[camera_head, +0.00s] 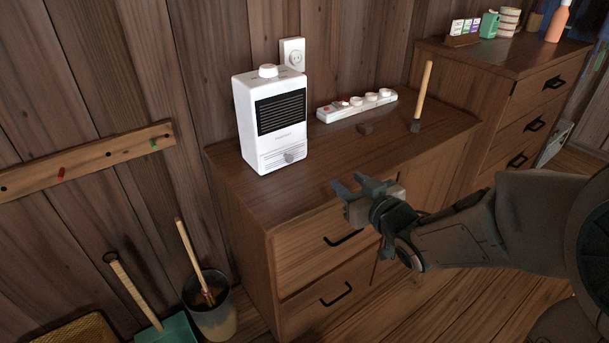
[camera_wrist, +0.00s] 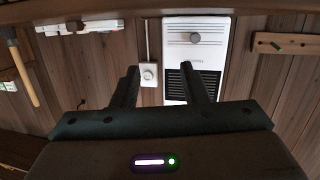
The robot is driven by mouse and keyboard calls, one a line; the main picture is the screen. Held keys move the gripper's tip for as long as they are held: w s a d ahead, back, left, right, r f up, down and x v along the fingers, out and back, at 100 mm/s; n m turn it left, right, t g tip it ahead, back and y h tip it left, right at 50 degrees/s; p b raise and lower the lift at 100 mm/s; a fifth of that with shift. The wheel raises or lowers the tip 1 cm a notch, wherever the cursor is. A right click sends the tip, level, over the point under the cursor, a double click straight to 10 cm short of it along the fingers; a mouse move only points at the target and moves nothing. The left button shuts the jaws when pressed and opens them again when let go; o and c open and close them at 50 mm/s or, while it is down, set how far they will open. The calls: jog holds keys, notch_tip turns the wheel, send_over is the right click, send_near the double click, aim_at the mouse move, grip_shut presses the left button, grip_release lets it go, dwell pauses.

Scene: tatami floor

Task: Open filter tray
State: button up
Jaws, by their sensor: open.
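A white box-shaped appliance (camera_head: 270,121) stands upright on the wooden cabinet.
A wall outlet (camera_head: 292,53) is behind. The cabinet top (camera_head: 330,160) before the appliance is clear. A bucket (camera_head: 213,312) stands on the floor.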

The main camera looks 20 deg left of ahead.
notch_tip(320, 180, down, 2)
jog(key=s+a+n+y+b, duration=0.1)
jog(key=a+y+b, duration=0.1)
jog(key=a+y, duration=0.1)
jog(key=b, duration=0.3)
send_near(290, 159)
jog(key=shift+g+y, duration=0.3)
jog(key=x, duration=0.8)
jog(key=shift+w+d, duration=0.15)
jog(key=shift+w, duration=0.15)
grip_shut()
